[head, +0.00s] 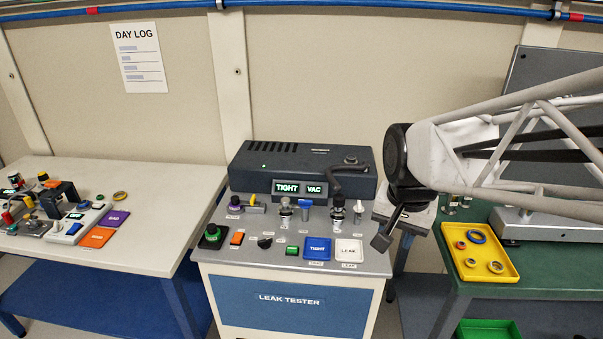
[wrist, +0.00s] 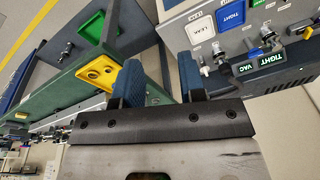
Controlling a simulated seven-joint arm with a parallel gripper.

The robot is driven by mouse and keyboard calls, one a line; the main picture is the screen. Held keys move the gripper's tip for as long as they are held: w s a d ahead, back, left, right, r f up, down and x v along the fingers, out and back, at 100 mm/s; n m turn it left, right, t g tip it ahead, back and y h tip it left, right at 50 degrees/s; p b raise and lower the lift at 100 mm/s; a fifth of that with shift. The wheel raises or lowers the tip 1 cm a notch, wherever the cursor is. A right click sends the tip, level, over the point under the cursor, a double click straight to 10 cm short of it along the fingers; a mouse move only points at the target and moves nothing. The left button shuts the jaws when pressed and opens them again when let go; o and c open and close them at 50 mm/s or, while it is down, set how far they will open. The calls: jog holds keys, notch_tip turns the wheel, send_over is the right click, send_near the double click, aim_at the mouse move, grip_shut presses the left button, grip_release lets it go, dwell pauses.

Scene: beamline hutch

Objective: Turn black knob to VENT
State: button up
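A small black knob (head: 265,242) sits on the front left of the leak tester's grey top panel (head: 210,257), between an orange button and a green button. Its label is too small to read, and I cannot tell its pointer direction. The tester's displays (head: 300,188) read TIGHT and VAC; they also show in the wrist view (wrist: 257,64). My gripper (head: 384,236) is at the panel's right edge, well right of the knob. In the wrist view my gripper (wrist: 160,78) has its two blue fingers apart with nothing between them. I cannot make out the black knob in the wrist view.
Blue TIGHT (head: 317,248) and white LEAK (head: 348,250) pads lie on the panel's front right. Upright fittings (head: 285,212) stand behind the knob. A yellow tray (head: 478,251) is on the green bench at right. A cluttered white table (head: 150,235) stands at left.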

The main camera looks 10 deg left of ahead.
jog(key=w+a+f+m, duration=0.2)
jog(key=w+a, duration=0.5)
jog(key=w, duration=0.1)
jog(key=m+g, duration=0.2)
jog(key=m, duration=0.4)
send_over(265, 240)
notch_tip(265, 240, down, 15)
jog(key=shift+r, duration=0.1)
jog(key=shift+f, duration=3.95)
grip_shut()
